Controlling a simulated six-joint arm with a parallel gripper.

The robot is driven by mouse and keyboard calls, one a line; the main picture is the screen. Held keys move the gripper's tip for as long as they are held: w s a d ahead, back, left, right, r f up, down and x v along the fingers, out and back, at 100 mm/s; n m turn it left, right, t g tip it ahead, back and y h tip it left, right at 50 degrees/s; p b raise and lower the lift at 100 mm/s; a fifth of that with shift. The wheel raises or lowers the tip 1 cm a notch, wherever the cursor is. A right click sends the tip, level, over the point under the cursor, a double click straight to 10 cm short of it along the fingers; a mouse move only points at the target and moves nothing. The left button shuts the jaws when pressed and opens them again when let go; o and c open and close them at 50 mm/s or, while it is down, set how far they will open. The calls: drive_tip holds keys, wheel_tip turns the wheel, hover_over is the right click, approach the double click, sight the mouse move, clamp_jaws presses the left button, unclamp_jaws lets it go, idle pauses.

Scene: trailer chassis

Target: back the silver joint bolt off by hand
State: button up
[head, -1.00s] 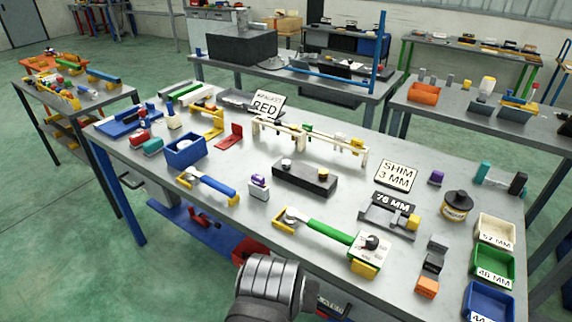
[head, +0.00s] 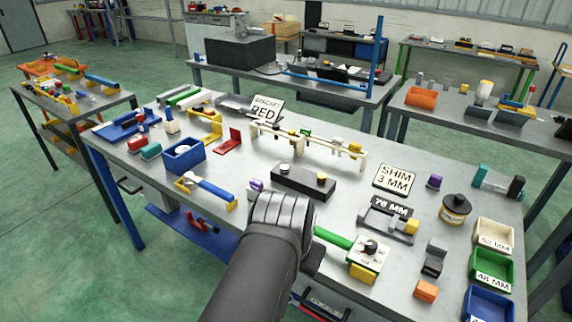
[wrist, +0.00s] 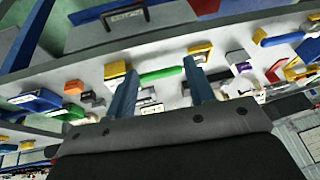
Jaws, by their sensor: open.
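A dark block (head: 300,183) lies mid-bench in the head view. It carries a silver round cap (head: 285,169) at its left end and a brass-coloured cap (head: 321,177) at its right. Behind it stands a cream frame (head: 335,152) with several coloured fittings. I cannot tell for sure which part is the silver joint bolt. In the head view my forearm and wrist reach over the front of the bench and hide my fingers. In the wrist view my gripper (wrist: 162,66) is open, its two fingers apart and nothing held between them.
A green-handled tool (head: 333,238) and a white box with a black knob (head: 370,249) lie right of my wrist. A blue-handled tool (head: 214,188) lies to its left. Green (head: 492,267) and blue (head: 489,304) bins line the right edge.

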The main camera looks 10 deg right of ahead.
drive_tip(key=w+d+r+m+g+y, duration=0.1)
drive_tip(key=w+d+r+m, duration=0.3)
drive_tip(key=w, duration=0.5)
drive_tip(key=w+d+r+m+y, duration=0.1)
drive_tip(key=w+d+r+m, duration=0.3)
drive_tip(key=w, duration=0.6)
drive_tip(key=m+y, duration=0.3)
drive_tip(key=m, duration=0.8)
hover_over(285, 166)
drive_tip(key=s+d, duration=0.5)
wheel_tip(285, 166, down, 4)
drive_tip(key=x, duration=1.7)
drive_tip(key=shift+s, duration=0.35)
drive_tip(key=c, duration=1)
